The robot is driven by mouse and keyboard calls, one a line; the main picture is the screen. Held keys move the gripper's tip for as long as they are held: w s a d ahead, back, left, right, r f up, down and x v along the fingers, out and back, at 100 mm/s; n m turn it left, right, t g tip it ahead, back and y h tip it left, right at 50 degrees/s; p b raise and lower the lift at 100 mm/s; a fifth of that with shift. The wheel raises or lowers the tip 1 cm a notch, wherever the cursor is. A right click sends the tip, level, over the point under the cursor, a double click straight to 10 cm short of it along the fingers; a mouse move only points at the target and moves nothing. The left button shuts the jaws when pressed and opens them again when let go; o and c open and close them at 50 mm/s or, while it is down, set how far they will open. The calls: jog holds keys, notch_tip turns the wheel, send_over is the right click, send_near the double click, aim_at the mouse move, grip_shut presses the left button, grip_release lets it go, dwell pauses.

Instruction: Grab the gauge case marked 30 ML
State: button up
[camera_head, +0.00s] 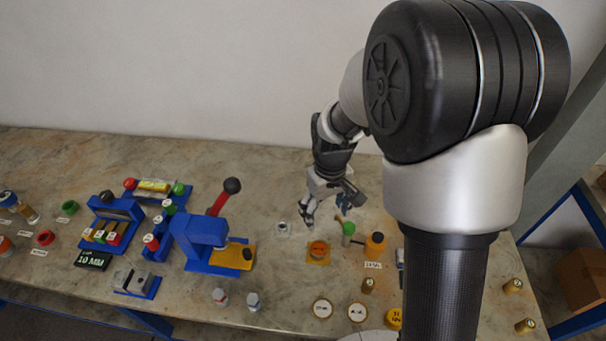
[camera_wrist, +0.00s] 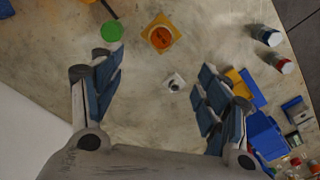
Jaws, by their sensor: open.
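Two round, pale-faced pieces with brass rims lie near the front edge in the head view, a left one (camera_head: 323,308) and a right one (camera_head: 357,312). Both carry dark marks too small to read, so I cannot tell which thing, if any, bears 30 ML. My gripper (camera_head: 326,205) is open and empty, above the back of the bench and away from both discs. In the wrist view its fingers (camera_wrist: 160,75) are spread wide, with a small metal piece on a pale square (camera_wrist: 174,82) showing between them. The round pieces are not seen there.
An orange-centred square plate (camera_head: 318,252), a green-topped piece (camera_head: 348,229) and an orange jar (camera_head: 375,244) stand near my gripper. A blue press (camera_head: 205,235) with a tall lever is left.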

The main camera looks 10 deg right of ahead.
notch_tip(320, 180, down, 2)
jog(key=b, duration=0.4)
send_over(319, 248)
jog(key=f, duration=1.2)
jog(key=shift+s+d, duration=0.2)
jog(key=shift+d, duration=0.05)
jog(key=f, duration=0.2)
jog(key=f+b, duration=0.2)
jog(key=f, duration=0.1)
jog(key=shift+w+a+f, duration=0.15)
jog(key=shift+a+f, duration=0.1)
jog(key=shift+f, duration=0.1)
jog(key=shift+r, duration=0.1)
jog(key=shift+c, duration=0.4)
jog(key=c, duration=1.2)
